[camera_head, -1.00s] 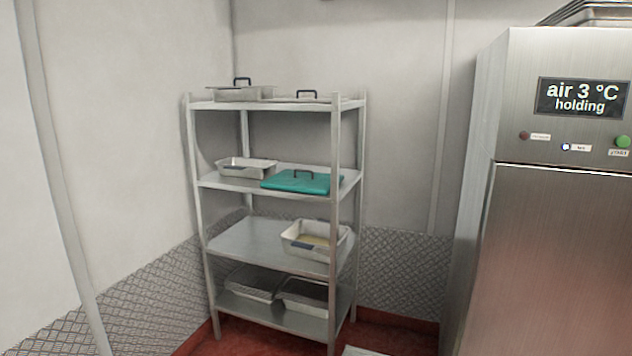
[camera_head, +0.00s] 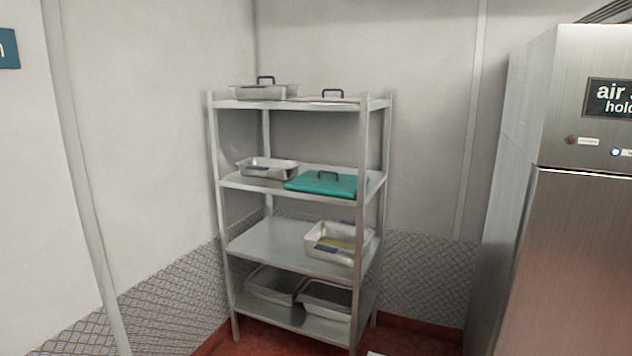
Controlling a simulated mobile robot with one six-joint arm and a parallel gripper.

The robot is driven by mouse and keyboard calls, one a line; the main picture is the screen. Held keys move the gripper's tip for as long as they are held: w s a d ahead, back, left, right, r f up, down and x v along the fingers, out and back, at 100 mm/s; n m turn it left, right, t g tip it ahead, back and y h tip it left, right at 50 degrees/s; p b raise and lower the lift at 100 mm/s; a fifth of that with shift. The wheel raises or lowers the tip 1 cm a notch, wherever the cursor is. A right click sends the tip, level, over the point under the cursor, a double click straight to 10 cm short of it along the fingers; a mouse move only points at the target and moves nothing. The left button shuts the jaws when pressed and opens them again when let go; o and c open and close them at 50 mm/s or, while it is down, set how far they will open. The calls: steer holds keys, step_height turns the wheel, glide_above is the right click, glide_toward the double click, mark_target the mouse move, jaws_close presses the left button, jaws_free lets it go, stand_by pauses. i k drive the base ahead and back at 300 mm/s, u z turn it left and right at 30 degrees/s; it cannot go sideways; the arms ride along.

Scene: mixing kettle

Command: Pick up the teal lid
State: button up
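The teal lid (camera_head: 312,183) lies flat on the second shelf from the top of a metal rack (camera_head: 240,185), at the shelf's right side. My gripper is not in view.
A steel pan (camera_head: 268,168) sits left of the teal lid. Another pan (camera_head: 262,92) and a lid (camera_head: 331,99), both with dark handles, are on the top shelf. Lower shelves hold several pans, one with yellowish contents (camera_head: 340,243). A steel cabinet (camera_head: 580,250) stands right; walls are behind and left.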

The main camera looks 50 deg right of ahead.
mark_target(321, 182)
steer(key=i, duration=1.45)
steer(key=z, duration=0.05)
